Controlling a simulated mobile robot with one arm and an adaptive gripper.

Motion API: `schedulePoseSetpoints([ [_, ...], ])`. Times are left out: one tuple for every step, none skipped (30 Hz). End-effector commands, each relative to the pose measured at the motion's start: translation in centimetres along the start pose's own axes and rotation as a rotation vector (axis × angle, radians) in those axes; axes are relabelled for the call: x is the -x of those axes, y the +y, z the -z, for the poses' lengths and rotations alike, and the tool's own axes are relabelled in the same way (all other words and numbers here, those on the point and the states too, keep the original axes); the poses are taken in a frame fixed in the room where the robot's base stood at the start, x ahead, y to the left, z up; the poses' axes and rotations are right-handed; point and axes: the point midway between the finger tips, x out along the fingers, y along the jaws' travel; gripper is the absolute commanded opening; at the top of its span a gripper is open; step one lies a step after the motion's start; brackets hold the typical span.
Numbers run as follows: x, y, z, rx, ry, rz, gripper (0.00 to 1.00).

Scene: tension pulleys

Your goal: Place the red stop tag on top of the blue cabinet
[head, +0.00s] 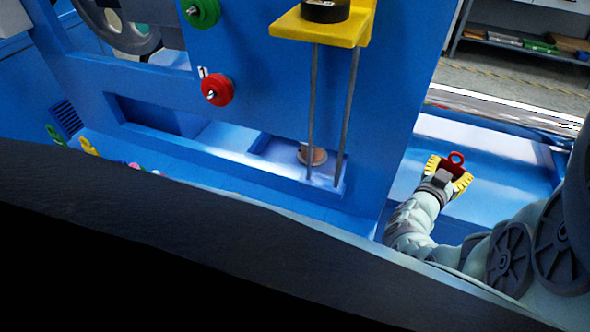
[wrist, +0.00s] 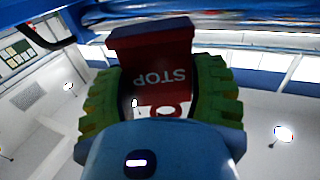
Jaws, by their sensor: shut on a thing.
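The red stop tag (head: 456,160) is held between the yellow fingers of my gripper (head: 448,175), at the right in the head view. In the wrist view the tag (wrist: 154,65) shows its word STOP upside down between the greenish-yellow fingers (wrist: 160,95). The gripper is shut on it. The blue cabinet (head: 490,195) lies around and behind the gripper in the head view, with a flat blue surface to the right of the upright blue panel (head: 395,90). I cannot tell whether the tag touches that surface or how high it is above it.
The upright panel carries a red pulley (head: 217,90), a green pulley (head: 202,12) and a yellow bracket (head: 320,27) with a black weight above two rods. Small coloured pieces (head: 88,146) lie at the left. A grey shelf (head: 520,45) stands at the back right.

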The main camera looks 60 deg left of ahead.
Motion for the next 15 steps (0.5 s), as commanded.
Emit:
schedulePoseSetpoints([
  [0.0, -0.2, -0.3, 0.001, -0.001, 0.005, 0.23],
  [0.0, -0.2, -0.5, 0.002, -0.002, 0.006, 0.23],
  [0.1, -0.2, -0.9, 0.003, -0.004, 0.007, 0.23],
  [0.1, -0.2, -1.3, 0.003, -0.005, 0.007, 0.23],
  [0.1, -0.2, -1.6, 0.004, -0.004, 0.007, 0.23],
  [0.1, -0.2, -2.1, 0.004, -0.003, 0.007, 0.23],
  [0.1, -0.2, -2.5, 0.004, -0.003, 0.006, 0.23],
  [0.1, -0.2, -2.8, 0.004, -0.004, 0.006, 0.23],
  [0.1, -0.2, -3.1, 0.004, -0.004, 0.006, 0.23],
  [0.1, -0.2, -3.3, 0.003, -0.003, 0.006, 0.23],
  [0.1, -0.2, -3.4, 0.002, -0.003, 0.006, 0.23],
  [0.0, -0.3, -3.6, 0.001, -0.002, 0.007, 0.23],
  [0.1, -0.3, -3.6, 0.001, -0.002, 0.007, 0.23],
  [0.1, -0.2, -3.7, 0.002, -0.002, 0.006, 0.23],
  [0.1, -0.2, -3.8, 0.002, -0.002, 0.006, 0.23],
])
